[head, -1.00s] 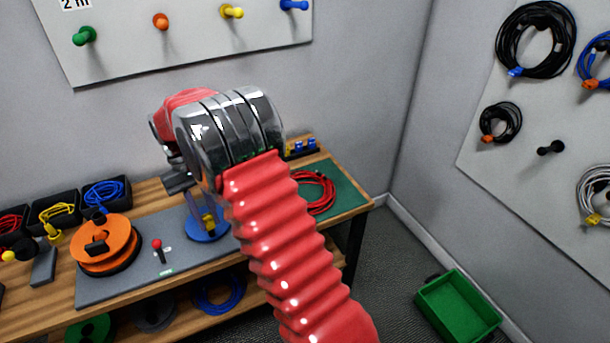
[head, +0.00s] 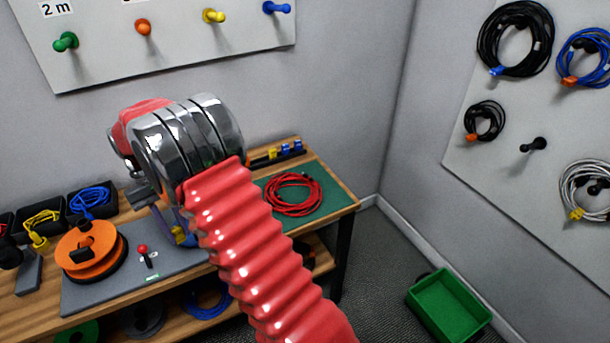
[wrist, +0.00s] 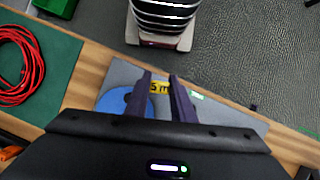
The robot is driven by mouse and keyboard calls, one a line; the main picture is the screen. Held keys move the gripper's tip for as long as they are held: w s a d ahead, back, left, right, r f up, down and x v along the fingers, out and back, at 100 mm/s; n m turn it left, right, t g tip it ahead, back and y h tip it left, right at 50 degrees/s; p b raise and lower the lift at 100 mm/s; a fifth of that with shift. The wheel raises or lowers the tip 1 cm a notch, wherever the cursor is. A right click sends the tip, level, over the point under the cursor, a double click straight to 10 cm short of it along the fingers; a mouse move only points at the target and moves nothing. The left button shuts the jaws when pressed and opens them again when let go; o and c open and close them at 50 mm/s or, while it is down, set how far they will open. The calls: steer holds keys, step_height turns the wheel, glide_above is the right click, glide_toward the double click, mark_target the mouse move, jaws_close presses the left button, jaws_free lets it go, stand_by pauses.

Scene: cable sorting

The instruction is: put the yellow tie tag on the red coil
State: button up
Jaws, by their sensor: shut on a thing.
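The yellow tie tag (wrist: 160,87), marked "5 m", is between the two dark fingertips of my gripper (wrist: 160,80) in the wrist view. My gripper is shut on it, above the grey mat and beside a blue disc (wrist: 112,101). In the head view, my arm hides most of the gripper, and a bit of yellow (head: 180,234) shows at its fingers. The red coil (head: 293,194) lies on the green mat at the right end of the bench, to the right of my gripper. Part of it shows at the wrist view's left edge (wrist: 14,66).
An orange reel (head: 88,249) and a small red-topped lever (head: 143,250) stand left of my gripper. A black rack (head: 272,156) with yellow and blue tags stands behind the red coil. A green bin (head: 449,306) is on the floor at right.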

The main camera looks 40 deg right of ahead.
steer(key=s+d+n+t, duration=0.2)
steer(key=d+n+t, duration=0.1)
steer(key=d+n, duration=0.8)
steer(key=s+d+n+t+h, duration=0.1)
steer(key=s+d+n+t, duration=0.2)
steer(key=d+n, duration=0.7)
steer(key=s+d+n+t, duration=0.3)
steer(key=d+n, duration=0.8)
steer(key=d, duration=0.5)
steer(key=shift+d+n, duration=0.25)
steer(key=shift+n, duration=0.05)
steer(key=shift+s+f, duration=0.1)
steer(key=shift+f, duration=0.15)
steer(key=shift+f, duration=3.05)
steer(key=shift+f, duration=0.55)
